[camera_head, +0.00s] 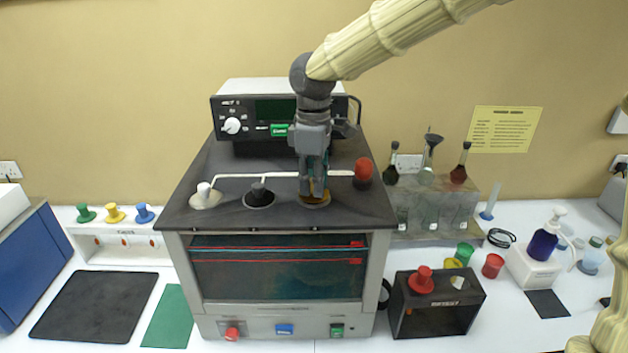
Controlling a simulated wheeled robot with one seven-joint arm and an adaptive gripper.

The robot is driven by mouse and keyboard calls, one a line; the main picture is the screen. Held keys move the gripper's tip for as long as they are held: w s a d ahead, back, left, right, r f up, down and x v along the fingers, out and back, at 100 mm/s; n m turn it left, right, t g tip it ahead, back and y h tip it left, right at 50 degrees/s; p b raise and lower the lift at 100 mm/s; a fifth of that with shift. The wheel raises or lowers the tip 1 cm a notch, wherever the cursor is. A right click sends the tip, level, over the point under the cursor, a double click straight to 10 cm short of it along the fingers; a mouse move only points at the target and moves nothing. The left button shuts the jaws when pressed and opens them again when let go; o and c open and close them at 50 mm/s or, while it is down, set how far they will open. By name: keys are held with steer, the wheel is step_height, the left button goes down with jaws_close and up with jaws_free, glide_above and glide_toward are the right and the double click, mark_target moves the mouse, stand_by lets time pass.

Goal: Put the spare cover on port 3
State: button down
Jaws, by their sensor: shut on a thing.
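My gripper (315,194) points straight down over the third port from the left on the dark top of the oil machine (228,178). It is shut on a mostly hidden cover; an orange-brown flange (316,204) shows below the fingertips, at the port. I cannot tell whether the flange is fully seated. A white knobbed cover (204,194) stands at the first port, a black one (259,194) at the second, and a red one (363,171) at the far right. Another red cover (421,281) sits on a dark box (436,318) at the right.
Green (85,213), yellow (115,212) and blue (144,212) covers stand on a white rack at the left. A control unit (232,106) stands behind the ports. Flasks (427,165) stand in a rack at the right. The dark mat (95,305) is clear.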

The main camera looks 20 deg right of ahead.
steer(key=shift+f, duration=0.35)
stand_by(0.4)
steer(key=c, duration=1.2)
jaws_free()
step_height(320, 180, up, 12)
steer(key=shift+f, duration=0.1)
